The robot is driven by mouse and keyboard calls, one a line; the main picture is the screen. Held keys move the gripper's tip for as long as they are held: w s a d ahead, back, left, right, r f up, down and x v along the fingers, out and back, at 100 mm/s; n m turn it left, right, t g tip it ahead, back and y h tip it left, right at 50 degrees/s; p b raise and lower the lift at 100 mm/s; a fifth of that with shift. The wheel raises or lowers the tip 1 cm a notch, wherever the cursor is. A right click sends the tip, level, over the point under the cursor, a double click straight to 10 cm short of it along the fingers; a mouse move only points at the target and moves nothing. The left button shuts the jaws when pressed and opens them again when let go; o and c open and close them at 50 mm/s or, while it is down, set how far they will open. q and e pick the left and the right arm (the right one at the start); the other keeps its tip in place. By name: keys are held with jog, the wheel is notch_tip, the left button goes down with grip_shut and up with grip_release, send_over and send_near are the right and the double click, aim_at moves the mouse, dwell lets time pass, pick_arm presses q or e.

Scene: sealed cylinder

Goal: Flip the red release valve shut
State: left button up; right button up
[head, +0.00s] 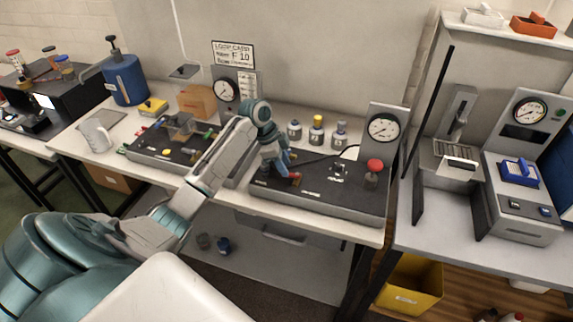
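A small red part (295,176), which looks like the release valve's handle, sits on the left part of the black test unit (320,203) on the middle table. My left gripper (281,164) reaches down from above, right beside this red part, and partly hides the area around it. I cannot tell whether they touch, or whether the fingers are open. The valve's exact position is too small to read. A larger red knob (375,165) stands upright at the right end of the same unit, apart from the gripper. My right gripper is not in view.
A dial gauge (382,128) rises behind the unit's right end. Several small bottles (317,130) stand behind the unit. Another black unit (170,148) lies to the left, with a blue canister (124,80) behind it. A separate grey bench (480,228) stands at right.

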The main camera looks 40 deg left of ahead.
aim_at(291, 175)
pick_arm(q)
jog(key=shift+x, duration=1.2)
grip_shut()
jog(key=shift+w+a+m+g, duration=0.1)
jog(key=shift+w+m+g, duration=0.15)
jog(key=shift+m, duration=0.25)
jog(key=shift+w+a+m+g+b, duration=0.15)
jog(key=shift+m+b, duration=0.1)
jog(key=shift+m, duration=0.2)
jog(key=shift+d+m+g+b, duration=0.1)
jog(key=shift+m+b, duration=0.1)
jog(key=shift+m, duration=0.25)
jog(key=shift+r, duration=0.1)
grip_release()
